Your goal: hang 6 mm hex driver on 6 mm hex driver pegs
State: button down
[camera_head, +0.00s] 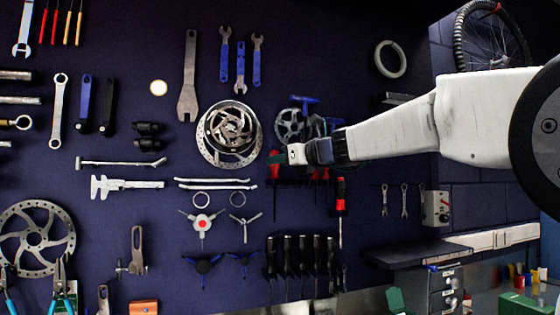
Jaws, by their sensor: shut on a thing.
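My gripper (288,155) is at the end of my arm, in front of the dark tool wall just right of the disc rotor. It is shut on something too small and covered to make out. A red and black bit shows at its left tip. A blue T-shaped handle (303,101) shows just above my gripper; I cannot tell whether it hangs or is held. Several black-handled drivers (287,255) hang in a row below. I cannot tell which one is the 6 mm hex driver, and its pegs are not distinguishable.
A disc rotor (211,152) with a cassette hangs left of my gripper. Red-handled screwdrivers, one clear at the right (340,192), hang below my wrist. A dark shelf (410,252) juts out at lower right. Wrenches (189,80) hang upper left.

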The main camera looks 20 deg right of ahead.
jog(key=shift+f, duration=0.1)
jog(key=c, duration=1.1)
grip_release()
